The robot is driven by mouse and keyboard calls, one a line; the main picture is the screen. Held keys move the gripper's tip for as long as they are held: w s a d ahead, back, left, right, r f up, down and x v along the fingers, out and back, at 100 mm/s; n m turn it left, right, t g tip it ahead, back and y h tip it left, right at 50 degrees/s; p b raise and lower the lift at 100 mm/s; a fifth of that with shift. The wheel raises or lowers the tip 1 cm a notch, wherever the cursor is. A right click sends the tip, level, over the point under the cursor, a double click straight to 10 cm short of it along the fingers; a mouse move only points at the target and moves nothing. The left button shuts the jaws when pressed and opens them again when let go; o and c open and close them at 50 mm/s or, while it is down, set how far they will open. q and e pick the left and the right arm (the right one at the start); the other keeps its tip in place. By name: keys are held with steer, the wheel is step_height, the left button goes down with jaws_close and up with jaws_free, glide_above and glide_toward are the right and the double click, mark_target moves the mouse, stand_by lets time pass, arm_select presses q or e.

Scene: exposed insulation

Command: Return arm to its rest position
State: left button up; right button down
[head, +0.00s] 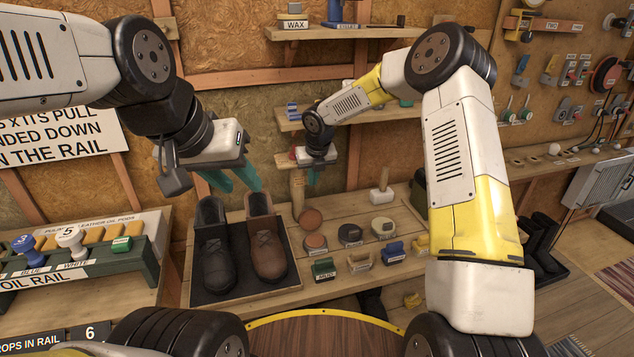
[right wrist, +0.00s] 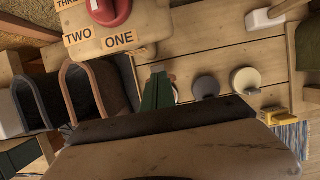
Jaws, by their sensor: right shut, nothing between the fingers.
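My left gripper (head: 234,182) hangs in the air above the shoes, its two teal fingers apart and nothing seen between them. My right gripper (head: 314,175) is further right, in front of the back wall below a small shelf. Its teal fingers are shut and empty. In the right wrist view, the closed green fingers (right wrist: 157,91) point over the bench, beside round tins. My right arm (head: 455,150) is bent at the elbow and rises on the right. A black shoe (head: 214,250) and a brown shoe (head: 265,240) stand upright on a dark mat below.
The wooden bench (head: 345,283) holds tins, brushes and an upright wooden handle (head: 297,190) near my right gripper. A small shelf (head: 290,124) and a higher shelf (head: 345,33) stick out from the wall. The oil rail (head: 90,265) with stamps stands left.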

steer(key=s+d+r+m+t+h, duration=0.1)
steer(key=s+d+r+m, duration=0.6)
steer(key=s+r+m, duration=0.25)
steer(key=s+d+r+m, duration=0.6)
steer(key=s+r+m, duration=0.2)
steer(key=r+m, duration=0.25)
steer(key=s+d+r+m+y, duration=0.1)
steer(key=s+d+m, duration=0.1)
steer(key=s+m, duration=0.7)
steer(key=s+d+r+m+t+y, duration=0.1)
steer(key=s+d+r+m, duration=0.1)
steer(key=s+m, duration=0.8)
steer(key=shift+s+d+r, duration=0.25)
steer(key=shift+s+d, duration=0.3)
steer(key=shift+s, duration=0.3)
